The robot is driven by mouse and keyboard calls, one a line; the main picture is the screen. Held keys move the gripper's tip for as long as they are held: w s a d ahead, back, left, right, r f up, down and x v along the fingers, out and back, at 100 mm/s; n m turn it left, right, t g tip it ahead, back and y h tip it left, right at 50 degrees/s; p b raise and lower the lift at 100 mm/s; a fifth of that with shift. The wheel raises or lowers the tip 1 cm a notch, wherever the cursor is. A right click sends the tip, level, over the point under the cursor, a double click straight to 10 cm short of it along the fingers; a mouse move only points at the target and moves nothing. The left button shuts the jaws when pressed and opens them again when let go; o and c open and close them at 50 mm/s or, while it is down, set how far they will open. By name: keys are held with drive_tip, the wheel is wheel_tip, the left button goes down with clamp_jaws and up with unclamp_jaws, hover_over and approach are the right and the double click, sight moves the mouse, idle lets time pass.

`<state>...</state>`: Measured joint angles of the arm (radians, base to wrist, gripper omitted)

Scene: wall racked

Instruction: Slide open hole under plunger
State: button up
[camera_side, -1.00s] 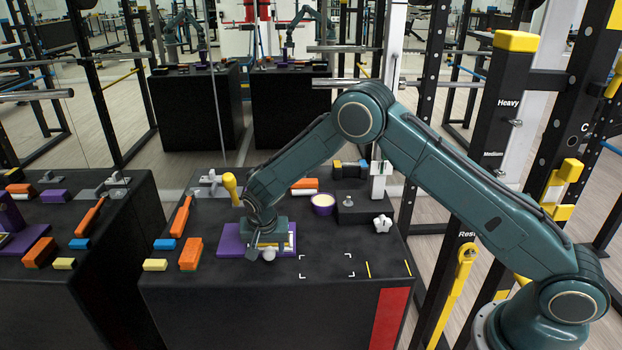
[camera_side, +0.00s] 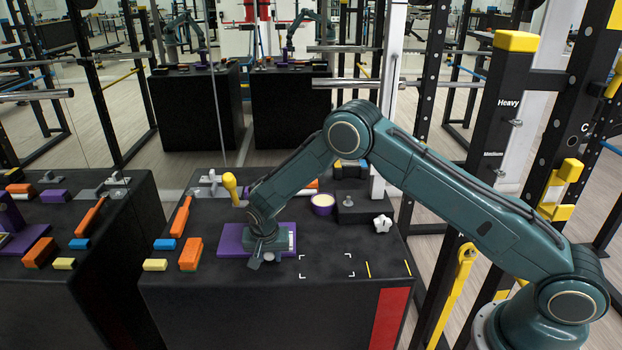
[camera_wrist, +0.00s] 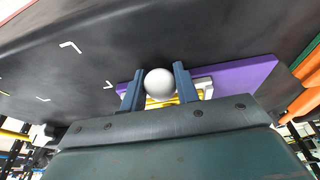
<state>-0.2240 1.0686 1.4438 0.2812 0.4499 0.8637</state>
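A flat purple plate (camera_side: 232,241) lies on the black bench; it also shows in the wrist view (camera_wrist: 238,80). A white ball knob (camera_wrist: 159,84) sits at its near edge, beside a pale and yellow part (camera_wrist: 204,86). My gripper (camera_side: 268,256) is low over the plate's right part. In the wrist view my gripper's two blue fingers (camera_wrist: 159,82) stand on either side of the ball, very close to it. I cannot tell whether they press on it. My gripper hides the middle of the plate in the side view. No hole can be made out.
A yellow-knobbed lever (camera_side: 230,186) stands behind the plate. Orange (camera_side: 191,254) and blue (camera_side: 165,244) blocks lie left. A purple bowl (camera_side: 322,205), a black block (camera_side: 357,212) and a white star knob (camera_side: 382,223) stand at right. The bench's front right, with white corner marks, is clear.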

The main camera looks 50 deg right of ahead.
sight(241, 261)
drive_tip(key=c, duration=0.3)
drive_tip(key=shift+c, duration=0.2)
drive_tip(key=shift+w+a+r, duration=0.1)
drive_tip(key=shift+w+a, duration=2.65)
drive_tip(key=shift+w, duration=0.1)
idle(0.9)
drive_tip(key=o, duration=1.1)
drive_tip(key=v, duration=1.3)
drive_tip(key=shift+s+a+r, duration=0.1)
drive_tip(key=shift+s+r, duration=0.05)
drive_tip(key=shift+r, duration=0.2)
